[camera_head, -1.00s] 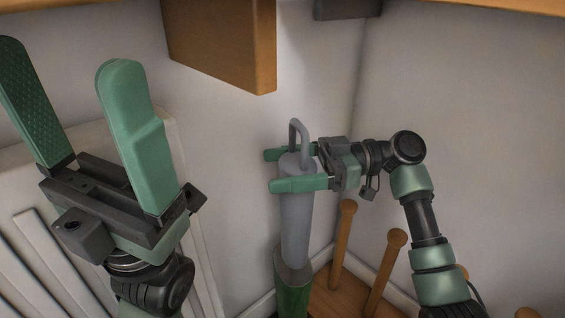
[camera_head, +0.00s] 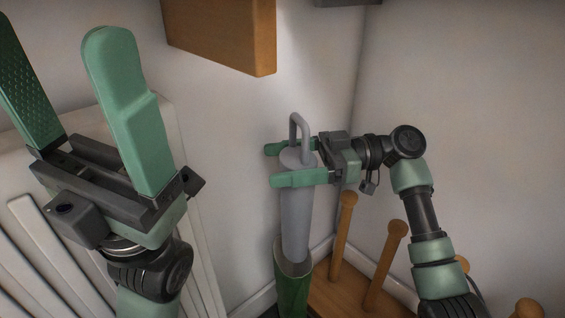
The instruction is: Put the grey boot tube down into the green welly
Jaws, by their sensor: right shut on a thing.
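The grey boot tube (camera_head: 296,215) is upright, with a loop handle (camera_head: 298,130) on top. My right gripper (camera_head: 284,165) is shut on the tube just below the handle, one finger on each side. The green welly (camera_head: 292,290) stands below, and the tube's lower end is at its open top.
A wooden bench with upright pegs (camera_head: 385,262) stands right of the welly. A white slatted panel (camera_head: 50,270) is behind my left arm. A wooden block (camera_head: 222,35) juts from the wall above. The corner walls are close behind the tube.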

